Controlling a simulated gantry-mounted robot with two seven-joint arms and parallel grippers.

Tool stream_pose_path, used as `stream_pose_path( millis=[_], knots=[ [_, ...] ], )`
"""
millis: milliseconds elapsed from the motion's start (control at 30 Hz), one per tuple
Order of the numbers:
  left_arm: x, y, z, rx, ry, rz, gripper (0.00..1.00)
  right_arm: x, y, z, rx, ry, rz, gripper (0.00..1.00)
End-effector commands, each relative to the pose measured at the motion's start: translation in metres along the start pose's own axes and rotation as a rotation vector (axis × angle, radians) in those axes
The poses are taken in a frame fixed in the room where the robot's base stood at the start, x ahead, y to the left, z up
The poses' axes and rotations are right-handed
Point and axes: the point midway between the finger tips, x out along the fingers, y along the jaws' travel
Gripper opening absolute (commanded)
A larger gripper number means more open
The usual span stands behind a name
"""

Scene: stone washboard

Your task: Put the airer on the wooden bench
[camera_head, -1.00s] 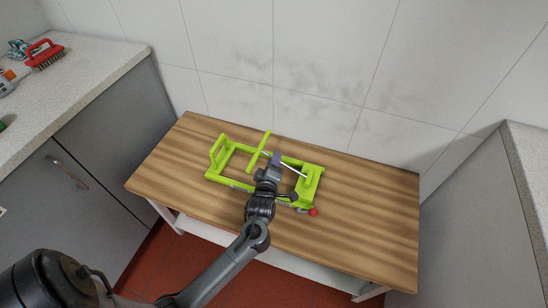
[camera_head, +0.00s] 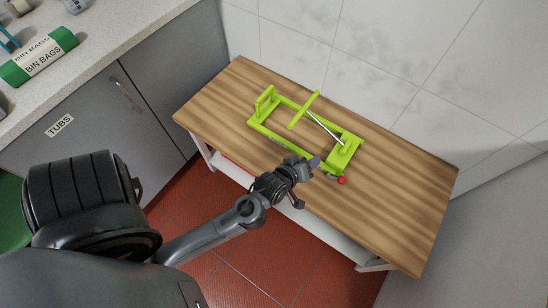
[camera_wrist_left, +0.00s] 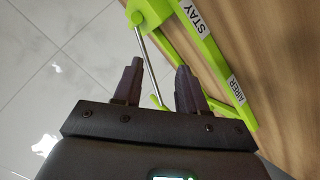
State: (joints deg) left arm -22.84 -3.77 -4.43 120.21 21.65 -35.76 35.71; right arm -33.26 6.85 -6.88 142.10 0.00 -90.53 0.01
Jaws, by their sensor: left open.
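The airer (camera_head: 262,124) is a lime-green frame with a thin metal stay and a red knob. It lies on the wooden bench (camera_head: 400,205), near its middle. In the left wrist view a green bar of the airer (camera_wrist_left: 215,60) carries labels reading "STAY" and "AIRER". My left gripper (camera_head: 316,163) is at the front side of the airer, close to its near bar. In the left wrist view my left gripper (camera_wrist_left: 160,82) has its two fingers apart, with nothing clearly held between them; the metal stay passes behind. Whether it touches the airer is unclear. My right gripper is not in view.
A worktop (camera_head: 120,25) at the left holds a green roll labelled "BIN BAGS" (camera_head: 40,58). A grey cabinet labelled "TUBS" (camera_head: 75,140) stands below. A tiled wall (camera_head: 420,60) is behind the bench. The bench's right end is bare.

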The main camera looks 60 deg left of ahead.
Motion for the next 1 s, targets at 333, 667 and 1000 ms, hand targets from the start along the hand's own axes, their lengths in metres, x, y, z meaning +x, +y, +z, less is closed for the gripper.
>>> stream_pose_path(
  millis=[333,667,1000],
  knots=[
    [-0.111,-0.026,0.061,0.817,-0.598,-0.043,0.41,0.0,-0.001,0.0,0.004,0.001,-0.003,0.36],
    [-0.158,-0.046,0.067,1.098,-0.79,-0.048,0.41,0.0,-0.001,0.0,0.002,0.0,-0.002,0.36],
    [-0.159,-0.045,0.066,1.097,-0.791,-0.049,0.41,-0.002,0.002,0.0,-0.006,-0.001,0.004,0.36]
  ],
)
